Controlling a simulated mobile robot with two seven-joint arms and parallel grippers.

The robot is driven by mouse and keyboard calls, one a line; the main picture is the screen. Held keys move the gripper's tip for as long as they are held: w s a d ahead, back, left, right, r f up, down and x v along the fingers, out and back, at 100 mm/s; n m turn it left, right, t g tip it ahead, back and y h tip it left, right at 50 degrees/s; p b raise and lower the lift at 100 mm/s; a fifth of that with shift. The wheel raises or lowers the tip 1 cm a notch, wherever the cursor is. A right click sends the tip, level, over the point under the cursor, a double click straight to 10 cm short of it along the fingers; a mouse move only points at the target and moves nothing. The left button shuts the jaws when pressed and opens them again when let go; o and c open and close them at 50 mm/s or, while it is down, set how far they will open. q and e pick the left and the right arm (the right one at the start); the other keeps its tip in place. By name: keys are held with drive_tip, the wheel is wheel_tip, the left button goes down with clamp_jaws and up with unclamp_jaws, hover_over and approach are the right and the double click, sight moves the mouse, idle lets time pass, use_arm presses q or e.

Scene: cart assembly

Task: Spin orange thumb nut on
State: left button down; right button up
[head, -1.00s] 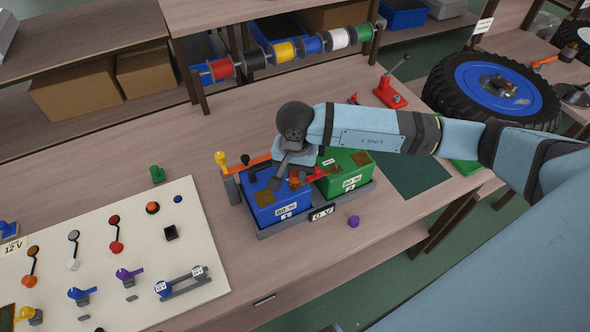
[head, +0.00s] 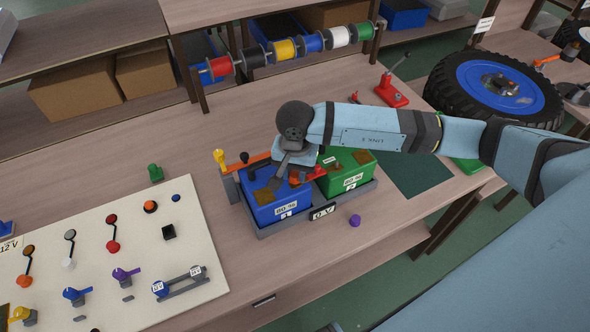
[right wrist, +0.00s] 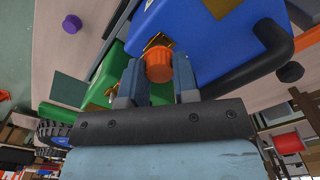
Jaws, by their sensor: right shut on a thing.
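The orange thumb nut (right wrist: 158,67) shows in the right wrist view between my right gripper's fingers. My right gripper (right wrist: 158,82) is shut on it, low over the gap between the blue battery (right wrist: 205,35) and the green battery (right wrist: 98,92). In the head view my right gripper (head: 283,174) reaches down over the inner top edge of the blue battery (head: 283,207), beside the green battery (head: 352,180). The gripper hides the nut there. Whether the nut sits on a thread cannot be seen. My left gripper is not in view.
A purple cap (head: 355,220) lies on the bench in front of the battery tray (head: 268,234). A black-knobbed lever and an orange bar (head: 258,160) stand behind the blue battery. A switch panel (head: 120,205) lies at left. The bench front is mostly clear.

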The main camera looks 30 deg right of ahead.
drive_tip(key=shift+f, duration=0.35)
drive_tip(key=shift+f+b, duration=0.3)
drive_tip(key=shift+b, duration=0.3)
drive_tip(key=shift+f, duration=0.15)
drive_tip(key=o, duration=0.8)
drive_tip(key=shift+c, duration=0.2)
clamp_jaws()
drive_tip(key=shift+o, duration=1.2)
unclamp_jaws()
